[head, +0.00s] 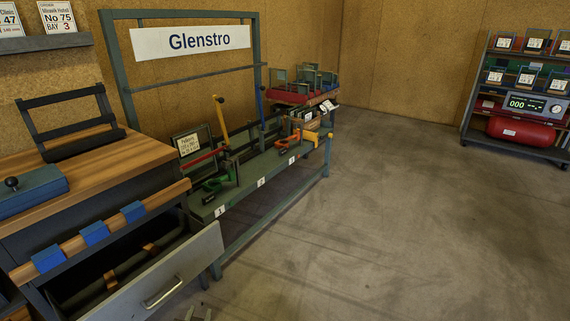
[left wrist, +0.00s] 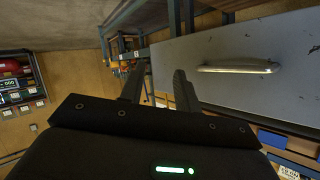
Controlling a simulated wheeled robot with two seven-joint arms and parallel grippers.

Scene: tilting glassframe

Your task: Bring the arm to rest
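My left gripper (head: 193,315) barely shows at the bottom edge of the head view, just right of the open drawer's front. In the left wrist view my left gripper (left wrist: 158,82) has its two dark fingers apart with nothing between them. The grey drawer front (head: 165,282) with its bar handle (head: 163,292) stands pulled out from the wooden-topped bench; it also fills the right of the left wrist view, with the handle (left wrist: 238,67) clear of the fingers. My right gripper is in neither view.
A long green rack (head: 240,187) with coloured clamps and numbered tags stands behind the drawer under a Glenstro sign (head: 192,40). A shelf cart with a red tank (head: 521,131) is at the far right. The concrete floor (head: 400,220) between is clear.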

